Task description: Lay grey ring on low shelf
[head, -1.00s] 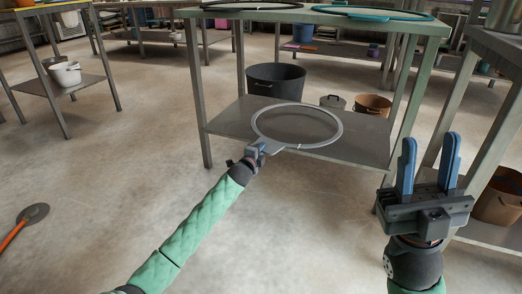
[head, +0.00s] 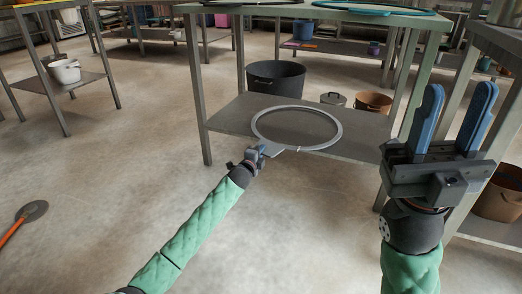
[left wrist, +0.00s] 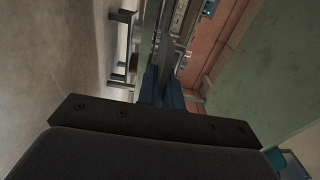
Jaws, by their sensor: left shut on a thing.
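The grey ring (head: 341,127) is a flat hoop with a short tab, seen in the head view over the low shelf (head: 228,122) of the green-topped table. My left gripper (head: 262,150) is shut on its tab at the shelf's front edge. The ring looks about level; I cannot tell whether it touches the shelf. In the left wrist view the blue fingers (left wrist: 161,88) are close together, with a narrow grey edge beyond them. My right gripper (head: 457,105) is open and empty, with its blue fingers pointing up, at the right.
A black bucket (head: 275,78), a small lidded pot (head: 333,99) and a brown bucket (head: 373,103) stand behind the low shelf. A dark ring (head: 250,2) and a teal ring (head: 365,9) lie on the tabletop. Another table stands close at the right.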

